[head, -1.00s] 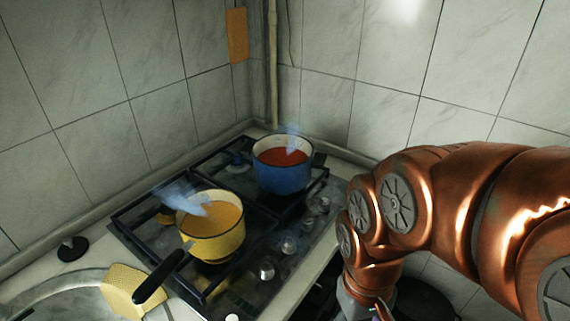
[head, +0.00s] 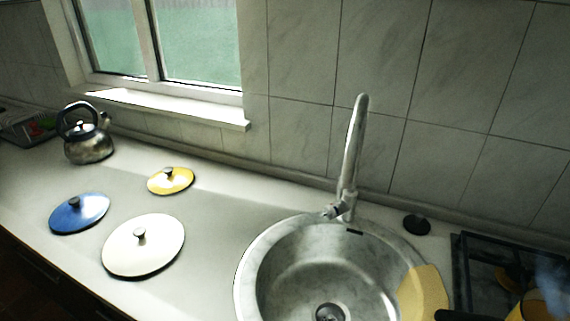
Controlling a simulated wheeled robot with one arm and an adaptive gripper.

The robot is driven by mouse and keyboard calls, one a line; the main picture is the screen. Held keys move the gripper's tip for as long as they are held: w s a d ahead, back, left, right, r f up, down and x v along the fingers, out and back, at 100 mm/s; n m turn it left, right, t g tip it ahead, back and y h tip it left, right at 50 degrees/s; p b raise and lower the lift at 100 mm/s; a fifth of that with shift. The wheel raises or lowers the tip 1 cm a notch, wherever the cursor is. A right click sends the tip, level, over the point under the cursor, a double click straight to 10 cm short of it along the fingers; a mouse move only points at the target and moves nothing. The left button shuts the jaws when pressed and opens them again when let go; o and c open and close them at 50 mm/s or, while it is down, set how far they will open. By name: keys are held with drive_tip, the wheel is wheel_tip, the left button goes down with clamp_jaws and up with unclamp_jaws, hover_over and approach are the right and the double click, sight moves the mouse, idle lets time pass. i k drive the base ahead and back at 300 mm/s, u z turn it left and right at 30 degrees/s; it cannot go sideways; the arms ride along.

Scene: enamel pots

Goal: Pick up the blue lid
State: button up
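The blue lid (head: 79,213) lies flat on the light countertop at the left in the head view. It is round with a small dark knob on top. My gripper is not in view now, so I cannot see whether it is open or shut.
A white lid (head: 143,247) lies right of the blue one, and a smaller yellow lid (head: 171,181) lies behind. A kettle (head: 88,139) stands at the back left. The sink (head: 300,270) with its tap (head: 352,150) is at centre right, beside the stove (head: 480,265).

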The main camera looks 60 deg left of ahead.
sight(77, 213)
drive_tip(key=u, duration=3.6)
drive_tip(key=k, duration=0.6)
drive_tip(key=u, duration=0.55)
drive_tip(key=i, duration=1.2)
drive_tip(key=u, duration=0.65)
drive_tip(key=i, duration=1.8)
drive_tip(key=z, duration=0.4)
drive_tip(key=i, duration=1.3)
drive_tip(key=z, duration=1.8)
drive_tip(key=i, duration=0.8)
drive_tip(key=z, duration=0.7)
